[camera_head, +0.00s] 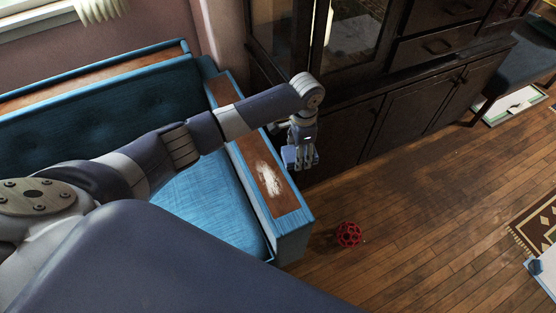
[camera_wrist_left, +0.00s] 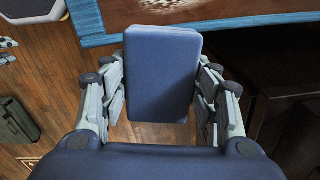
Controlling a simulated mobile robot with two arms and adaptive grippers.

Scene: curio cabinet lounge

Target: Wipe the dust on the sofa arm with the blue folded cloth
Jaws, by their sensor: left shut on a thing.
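The blue folded cloth (camera_wrist_left: 162,75) is a flat rectangular pad between the fingers of my left gripper (camera_wrist_left: 160,105), which is shut on it. In the head view my left gripper (camera_head: 300,157) hangs pointing down just right of the sofa arm, between it and the dark cabinet, with part of the cloth (camera_head: 289,157) showing. The sofa arm (camera_head: 285,203) has a brown wooden top with blue sides. White dust (camera_head: 268,180) lies in a patch along the middle of the wooden top. The dust (camera_wrist_left: 160,4) also shows at the wrist view's top edge. My right gripper is not in view.
The dark wooden cabinet (camera_head: 345,145) stands close beyond my left gripper. A red openwork ball (camera_head: 348,234) lies on the wooden floor right of the sofa. The blue sofa seat (camera_head: 205,205) is left of the arm. A patterned rug (camera_head: 540,222) lies far right.

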